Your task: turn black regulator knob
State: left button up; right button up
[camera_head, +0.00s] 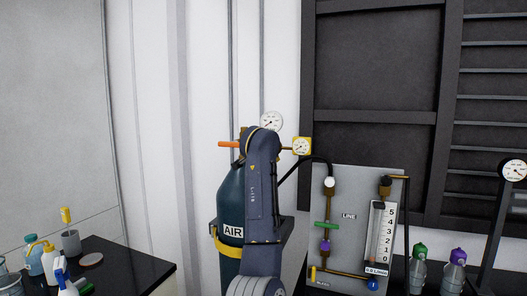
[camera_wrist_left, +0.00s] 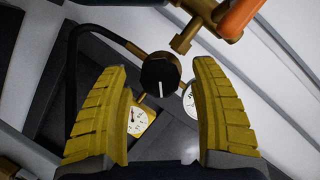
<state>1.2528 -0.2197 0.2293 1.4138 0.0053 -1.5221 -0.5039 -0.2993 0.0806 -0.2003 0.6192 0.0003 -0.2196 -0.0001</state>
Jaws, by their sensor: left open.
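The black regulator knob (camera_wrist_left: 160,75) is round with a white mark line. It sits on a brass body in the left wrist view, and my arm hides it in the head view. My left gripper (camera_wrist_left: 161,68) is open, with one ridged yellow finger on each side of the knob. A gap shows between the knob and each finger; how far it is in depth I cannot tell. A yellow square gauge (camera_wrist_left: 138,121) and a white round gauge (camera_wrist_left: 190,102) lie beyond the fingers. My right gripper is not in view.
The regulator tops a dark AIR cylinder (camera_head: 231,205), with an orange valve handle (camera_head: 229,144) at its left. A black hose runs to a grey flow panel (camera_head: 350,205) at right. Bottles (camera_head: 418,270) stand right of it. A black bench (camera_head: 125,262) with labware is at left.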

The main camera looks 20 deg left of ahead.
pick_arm(q)
jog(key=v, duration=1)
